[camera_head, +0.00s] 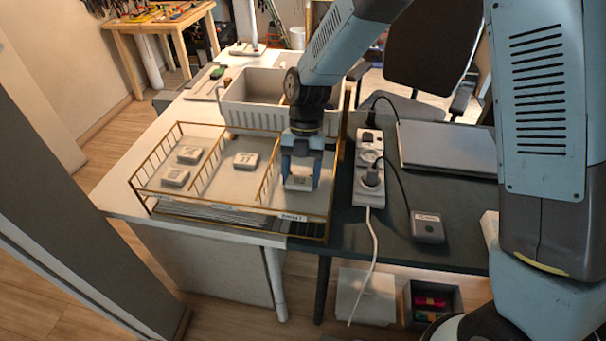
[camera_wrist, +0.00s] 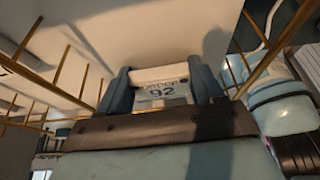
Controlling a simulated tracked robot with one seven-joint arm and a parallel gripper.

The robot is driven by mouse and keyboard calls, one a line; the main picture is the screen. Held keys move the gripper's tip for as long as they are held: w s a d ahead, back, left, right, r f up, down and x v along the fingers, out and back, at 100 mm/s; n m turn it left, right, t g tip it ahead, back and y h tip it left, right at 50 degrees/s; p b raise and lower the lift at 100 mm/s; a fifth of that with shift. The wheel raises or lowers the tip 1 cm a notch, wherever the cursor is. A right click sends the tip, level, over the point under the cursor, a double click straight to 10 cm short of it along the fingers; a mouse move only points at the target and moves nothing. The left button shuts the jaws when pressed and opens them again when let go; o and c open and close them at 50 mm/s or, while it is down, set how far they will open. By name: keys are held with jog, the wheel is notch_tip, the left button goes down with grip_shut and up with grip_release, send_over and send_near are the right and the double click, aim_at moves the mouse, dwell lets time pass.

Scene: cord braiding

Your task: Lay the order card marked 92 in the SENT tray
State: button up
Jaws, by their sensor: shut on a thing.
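My gripper (camera_head: 301,178) is shut on a pale card-like block (camera_head: 299,184). In the wrist view my gripper (camera_wrist: 163,92) has one finger on each side of the block, and its face reads ORDER 92 (camera_wrist: 161,94). The block is over or in the right compartment of a brass wire tray rack (camera_head: 139,193); whether it touches the floor there I cannot tell. A label (camera_head: 292,217) sits on the front of that compartment, too small to read surely. A second label (camera_head: 222,207) on the middle compartment is also unreadable.
Two similar blocks (camera_head: 189,154) (camera_head: 175,177) lie in the left compartment and one (camera_head: 246,160) in the middle. Wire dividers stand between them. A grey bin (camera_head: 262,113) is behind the rack. A power strip (camera_head: 368,165) with cables is close on the right.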

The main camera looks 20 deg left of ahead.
jog(key=shift+s+d+f, duration=0.15)
jog(key=shift+s+f, duration=0.1)
jog(key=shift+f, duration=0.3)
jog(key=o, duration=1.1)
jog(key=shift+w+d, duration=0.1)
jog(key=v, duration=1.3)
jog(key=shift+a+r, duration=0.2)
jog(key=shift+a, duration=0.1)
